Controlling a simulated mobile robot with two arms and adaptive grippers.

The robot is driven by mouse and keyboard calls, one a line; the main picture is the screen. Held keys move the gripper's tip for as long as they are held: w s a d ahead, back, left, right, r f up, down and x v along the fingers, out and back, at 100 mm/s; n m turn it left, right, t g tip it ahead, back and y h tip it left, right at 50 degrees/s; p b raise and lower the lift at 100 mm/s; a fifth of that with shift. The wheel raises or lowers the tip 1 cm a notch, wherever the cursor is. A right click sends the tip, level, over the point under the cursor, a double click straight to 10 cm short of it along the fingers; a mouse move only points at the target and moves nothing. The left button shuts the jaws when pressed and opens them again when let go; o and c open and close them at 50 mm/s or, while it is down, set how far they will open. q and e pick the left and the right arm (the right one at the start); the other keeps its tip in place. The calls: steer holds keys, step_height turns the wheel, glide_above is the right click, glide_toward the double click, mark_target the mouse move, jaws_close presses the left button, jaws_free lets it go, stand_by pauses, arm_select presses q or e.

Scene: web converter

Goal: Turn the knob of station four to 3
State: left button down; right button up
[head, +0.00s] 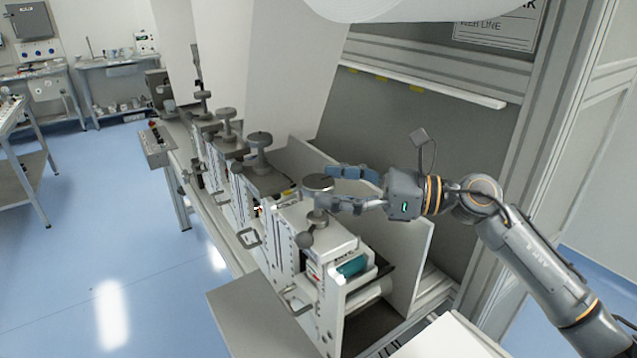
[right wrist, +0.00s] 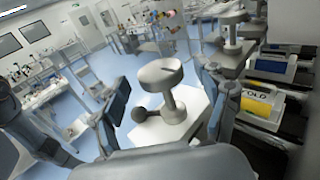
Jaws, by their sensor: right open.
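The nearest station (head: 318,243) of the row carries a grey round knob (head: 318,182) on a post; I cannot read a station number on it. My right gripper (head: 327,186) is open, its two fingers on either side of this knob. In the right wrist view the knob (right wrist: 160,72) stands between the spread fingers, with a gap visible on each side. A dark line marks its top. A dark ball-ended lever (right wrist: 140,114) sits below it. The dial figures are not legible. My left gripper is not in view.
Several similar stations with knobs (head: 258,139) run back to the left. A grey panel (head: 405,250) stands behind the nearest station. A white roll (head: 375,8) hangs above. A control box (head: 154,146) sits at the line's left side.

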steer(key=s+d, duration=0.1)
steer(key=d, duration=0.8)
steer(key=shift+s, duration=0.4)
steer(key=shift+r, duration=0.1)
